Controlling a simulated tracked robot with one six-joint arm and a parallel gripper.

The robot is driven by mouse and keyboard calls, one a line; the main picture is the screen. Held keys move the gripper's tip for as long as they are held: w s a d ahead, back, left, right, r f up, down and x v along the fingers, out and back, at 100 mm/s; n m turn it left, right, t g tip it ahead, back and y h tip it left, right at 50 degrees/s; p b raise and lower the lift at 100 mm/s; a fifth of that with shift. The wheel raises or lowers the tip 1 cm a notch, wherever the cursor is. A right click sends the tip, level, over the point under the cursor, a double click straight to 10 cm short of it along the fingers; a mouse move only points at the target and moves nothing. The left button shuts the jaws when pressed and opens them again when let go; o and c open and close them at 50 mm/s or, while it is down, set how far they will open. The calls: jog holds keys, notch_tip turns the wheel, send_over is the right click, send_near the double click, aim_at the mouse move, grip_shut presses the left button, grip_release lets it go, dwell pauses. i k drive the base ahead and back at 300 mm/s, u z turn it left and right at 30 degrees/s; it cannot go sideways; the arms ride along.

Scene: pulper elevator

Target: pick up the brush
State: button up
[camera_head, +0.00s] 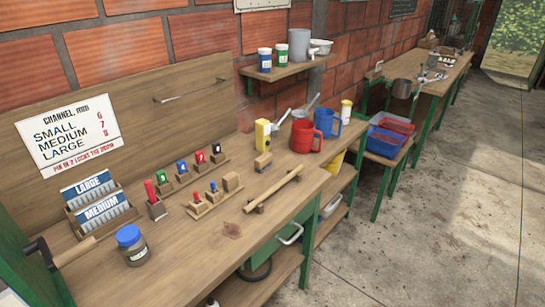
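A small block with a wooden top and a grey underside, which looks like the brush (263,162), rests on the wooden workbench (190,250).
A blue-lidded jar (132,245) stands at the front left. The concrete floor (440,220) at right is clear.

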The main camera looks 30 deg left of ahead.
aim_at(263, 162)
jog(key=i, duration=2.45)
jog(key=u, duration=2.65)
